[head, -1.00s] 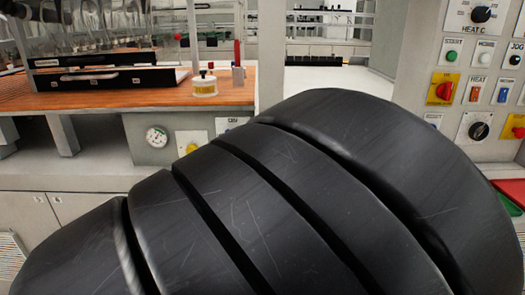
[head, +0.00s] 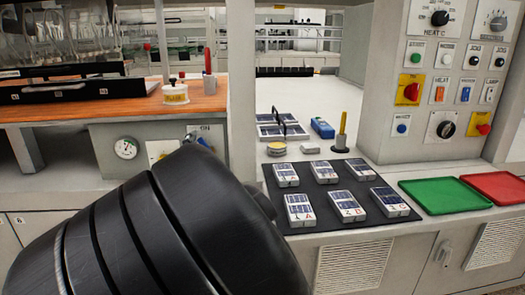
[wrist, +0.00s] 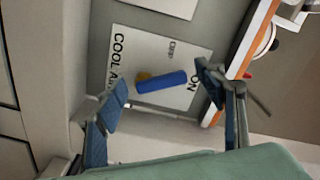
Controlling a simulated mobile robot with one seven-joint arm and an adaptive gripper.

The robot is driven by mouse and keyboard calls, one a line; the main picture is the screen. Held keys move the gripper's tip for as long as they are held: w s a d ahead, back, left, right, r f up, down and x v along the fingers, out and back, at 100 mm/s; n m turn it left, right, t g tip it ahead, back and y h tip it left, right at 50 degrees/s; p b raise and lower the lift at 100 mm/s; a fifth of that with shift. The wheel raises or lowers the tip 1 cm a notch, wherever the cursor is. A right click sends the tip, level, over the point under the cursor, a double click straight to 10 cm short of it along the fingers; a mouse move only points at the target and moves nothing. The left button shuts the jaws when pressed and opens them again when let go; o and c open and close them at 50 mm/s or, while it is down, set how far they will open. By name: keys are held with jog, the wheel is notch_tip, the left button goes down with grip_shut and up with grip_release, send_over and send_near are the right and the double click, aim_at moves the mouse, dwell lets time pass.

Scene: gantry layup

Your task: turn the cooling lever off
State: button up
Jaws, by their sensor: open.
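The cooling lever (wrist: 162,81) has a blue handle on a brass pivot, on a pale plate (wrist: 150,52) marked COOL AIR in the wrist view. The handle points from the pivot toward the ON label; the OFF label is to one side of it. My gripper (wrist: 162,76) is open, with one finger on each side of the handle and visible gaps to it. In the head view a bit of the blue handle (head: 204,143) shows beside the ON label, above my dark arm. My arm hides the gripper there.
A round gauge (head: 126,148) sits left of the lever plate, under the wooden bench edge (head: 120,108). A black mat (head: 330,207) with several labelled packs lies right of my arm. Green (head: 442,195) and red trays stand farther right, below a control panel (head: 455,70).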

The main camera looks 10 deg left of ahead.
jog(key=shift+w, duration=0.25)
jog(key=shift+r, duration=0.1)
jog(key=c, duration=1.1)
jog(key=shift+a, duration=0.1)
jog(key=n+p, duration=0.1)
jog(key=n, duration=0.1)
jog(key=n+p, duration=0.1)
jog(key=n, duration=0.1)
jog(key=n+p, duration=0.1)
jog(key=shift+s+a+f+n, duration=0.1)
jog(key=shift+a+f+n, duration=0.2)
jog(key=shift+n, duration=0.1)
jog(key=n+p, duration=0.1)
jog(key=n, duration=0.2)
jog(key=f+n+p, duration=0.1)
jog(key=n, duration=0.2)
jog(key=shift+a+f, duration=0.15)
jog(key=shift+f, duration=0.05)
